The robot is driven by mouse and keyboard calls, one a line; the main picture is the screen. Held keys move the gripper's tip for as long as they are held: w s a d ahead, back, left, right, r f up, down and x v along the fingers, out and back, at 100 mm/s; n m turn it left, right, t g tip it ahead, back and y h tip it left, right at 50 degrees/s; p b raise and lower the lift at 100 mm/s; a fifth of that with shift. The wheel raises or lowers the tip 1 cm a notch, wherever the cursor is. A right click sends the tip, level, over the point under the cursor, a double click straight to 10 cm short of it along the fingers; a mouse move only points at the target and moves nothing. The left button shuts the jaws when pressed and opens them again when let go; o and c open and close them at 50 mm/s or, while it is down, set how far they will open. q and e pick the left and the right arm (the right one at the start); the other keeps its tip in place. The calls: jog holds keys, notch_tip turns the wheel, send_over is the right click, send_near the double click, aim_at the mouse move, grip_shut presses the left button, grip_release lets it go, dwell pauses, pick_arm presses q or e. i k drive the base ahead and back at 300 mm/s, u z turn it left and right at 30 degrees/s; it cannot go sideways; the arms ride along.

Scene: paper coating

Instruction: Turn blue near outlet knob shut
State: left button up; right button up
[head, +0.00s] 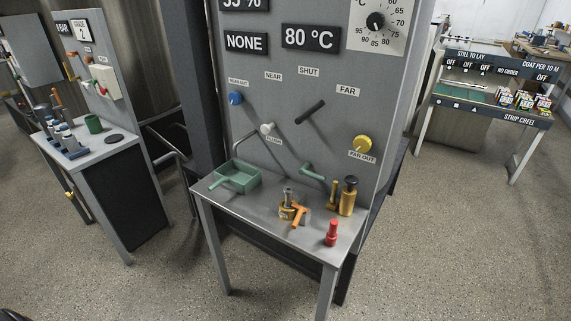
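The blue near outlet knob (236,98) sits on the left side of the grey upright panel (262,55), just below a small label that seems to read "NEAR OUT". Its turn position is too small to tell. A black lever (309,112) on the panel points up and right, below the labels "NEAR", "SHUT" and "FAR". A yellow knob (363,144) is at the right, above the "FAR OUT" label. A white knob (267,128) marked "FLUSH" is below and right of the blue knob. Neither of my grippers shows.
A grey table (262,218) stands before the panel, holding a green tray (236,178), brass and orange fittings (293,211), a brass cylinder (348,197) and a red piece (332,233). Another station (100,158) is at left, a labelled rack (490,92) at right. Floor between is clear.

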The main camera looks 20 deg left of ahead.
aim_at(234, 98)
jog(key=k, duration=1.35)
jog(key=u, duration=0.35)
jog(key=i, duration=0.45)
jog(key=u, duration=0.75)
jog(key=i, duration=0.8)
jog(key=z, duration=0.1)
